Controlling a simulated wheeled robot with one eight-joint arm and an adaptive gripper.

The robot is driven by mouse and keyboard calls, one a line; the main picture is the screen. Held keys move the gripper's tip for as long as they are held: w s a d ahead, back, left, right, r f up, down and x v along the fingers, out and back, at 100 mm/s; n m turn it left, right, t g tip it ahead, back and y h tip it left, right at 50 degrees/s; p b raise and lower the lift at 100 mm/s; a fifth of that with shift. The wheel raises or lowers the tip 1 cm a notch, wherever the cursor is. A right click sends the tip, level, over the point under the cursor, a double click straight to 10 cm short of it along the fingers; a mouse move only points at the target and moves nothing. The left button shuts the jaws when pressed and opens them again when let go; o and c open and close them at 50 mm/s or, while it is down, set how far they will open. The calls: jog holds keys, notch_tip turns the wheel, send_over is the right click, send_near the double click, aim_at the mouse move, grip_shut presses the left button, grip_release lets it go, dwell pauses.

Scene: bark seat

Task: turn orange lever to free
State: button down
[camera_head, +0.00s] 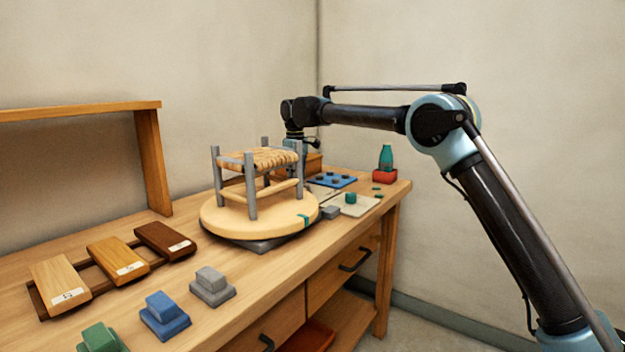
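I cannot make out an orange lever in the head view. A round pale wooden turntable (225,218) sits on the bench, with a teal mark (304,221) on its front right edge. A small stool (251,203) with grey posts and a woven bark seat (262,159) stands upright on it. My gripper (309,146) hangs down behind the stool's right rear side, partly hidden by it. Its fingers are too small and covered to tell whether they are open or shut.
Three wooden sample blocks (117,260) lie at the left. Green (100,338), blue (165,315) and grey (212,286) stepped blocks line the front edge. A blue pegged tray (332,180) and a teal bottle on a red block (384,176) stand at the right.

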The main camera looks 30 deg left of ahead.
jog(key=shift+w+d, duration=0.1)
dwell(0.5)
jog(key=c, duration=1.5)
grip_release()
jog(key=shift+r, duration=0.1)
jog(key=shift+r, duration=5.9)
